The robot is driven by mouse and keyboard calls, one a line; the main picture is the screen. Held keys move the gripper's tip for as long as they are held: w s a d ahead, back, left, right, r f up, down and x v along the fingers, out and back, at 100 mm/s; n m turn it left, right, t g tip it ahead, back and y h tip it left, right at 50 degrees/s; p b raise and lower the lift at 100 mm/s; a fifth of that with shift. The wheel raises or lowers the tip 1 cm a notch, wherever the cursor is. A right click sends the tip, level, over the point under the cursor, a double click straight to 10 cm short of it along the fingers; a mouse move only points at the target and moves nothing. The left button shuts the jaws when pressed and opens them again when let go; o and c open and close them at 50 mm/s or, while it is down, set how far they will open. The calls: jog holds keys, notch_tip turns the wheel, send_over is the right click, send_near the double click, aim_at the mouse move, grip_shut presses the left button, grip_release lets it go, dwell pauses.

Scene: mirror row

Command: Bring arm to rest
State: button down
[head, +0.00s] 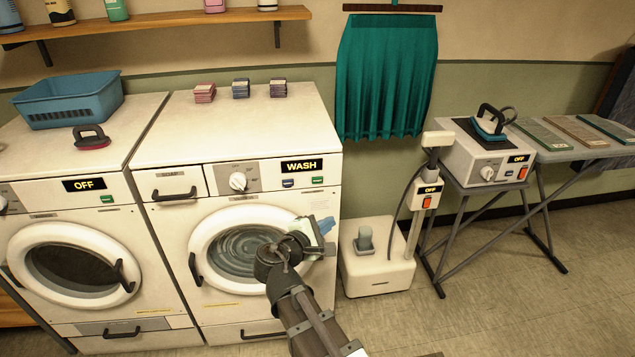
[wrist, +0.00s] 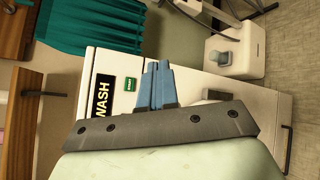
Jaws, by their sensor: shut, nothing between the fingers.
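My gripper (head: 328,226) is in front of the right side of the right washing machine (head: 240,110), near its round door (head: 205,240). In the wrist view its blue fingers (wrist: 159,66) are together, shut and empty. They lie in front of the machine's front panel, below the green button (head: 318,180) in the head view. I cannot tell whether they touch the machine. The machine's display (head: 301,166) reads WASH, its door looks closed, and blurred contents show behind the glass. My arm hides the lower right of the door.
A left machine (head: 90,180) reads OFF. To the right stand a white steamer unit (head: 375,270) and an ironing table (head: 575,150) with an iron (head: 490,125). A teal skirt (head: 387,75) hangs behind.

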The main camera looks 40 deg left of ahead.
jog(key=shift+m, duration=0.3)
dwell(0.4)
